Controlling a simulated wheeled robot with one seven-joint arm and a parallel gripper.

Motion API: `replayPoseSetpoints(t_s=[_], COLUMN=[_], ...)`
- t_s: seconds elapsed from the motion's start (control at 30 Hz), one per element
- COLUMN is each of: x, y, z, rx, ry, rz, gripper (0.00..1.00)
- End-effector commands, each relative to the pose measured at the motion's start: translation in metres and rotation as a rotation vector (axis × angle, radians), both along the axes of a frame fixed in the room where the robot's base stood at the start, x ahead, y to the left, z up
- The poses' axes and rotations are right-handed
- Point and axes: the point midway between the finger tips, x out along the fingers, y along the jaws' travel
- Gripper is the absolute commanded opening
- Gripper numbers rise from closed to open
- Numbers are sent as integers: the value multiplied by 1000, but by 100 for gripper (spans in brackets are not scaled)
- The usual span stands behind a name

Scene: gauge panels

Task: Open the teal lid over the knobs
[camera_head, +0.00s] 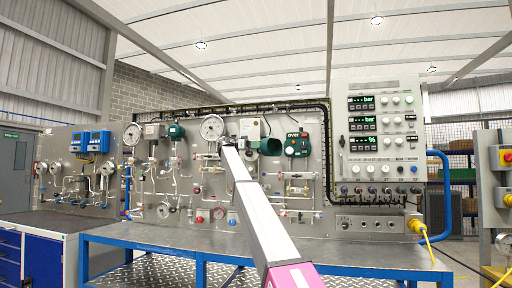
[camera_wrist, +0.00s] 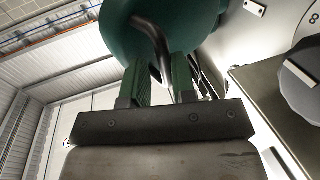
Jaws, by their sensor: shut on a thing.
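The teal lid (camera_wrist: 112,38) fills the top of the wrist view, with a dark bent handle (camera_wrist: 152,42) on it. My gripper (camera_wrist: 160,78) has its green-padded fingers on either side of this handle and is shut on it. In the head view, the rounded teal lid (camera_head: 270,147) stands out from the panel just right of my gripper (camera_head: 229,143), where the fingers are too small to make out. A grey knob (camera_wrist: 303,82) on a flat plate shows uncovered at the right of the wrist view. Any knobs behind the lid are hidden.
The gauge panel (camera_head: 330,205) carries pipes, valves and a round gauge (camera_head: 212,127) left of my gripper. A green instrument (camera_head: 297,145) is close right of the lid. A blue-framed bench (camera_head: 160,238) stands below, with its top largely clear.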

Motion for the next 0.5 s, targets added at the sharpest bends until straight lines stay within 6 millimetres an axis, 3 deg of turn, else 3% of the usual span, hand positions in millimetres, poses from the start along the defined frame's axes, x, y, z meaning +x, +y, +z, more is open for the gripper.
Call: replayPoseSetpoints(t_s=[0.03, 0.13, 0.17, 0.5], x=[6, 6, 6, 6], y=[-11, -11, -11, -11], z=[1, 1, 1, 1], rx=[0, 0, 0, -1], ry=[8, 8, 7, 5], rz=[8, 8, 8, 8], gripper=[0, 0, 35, 35])
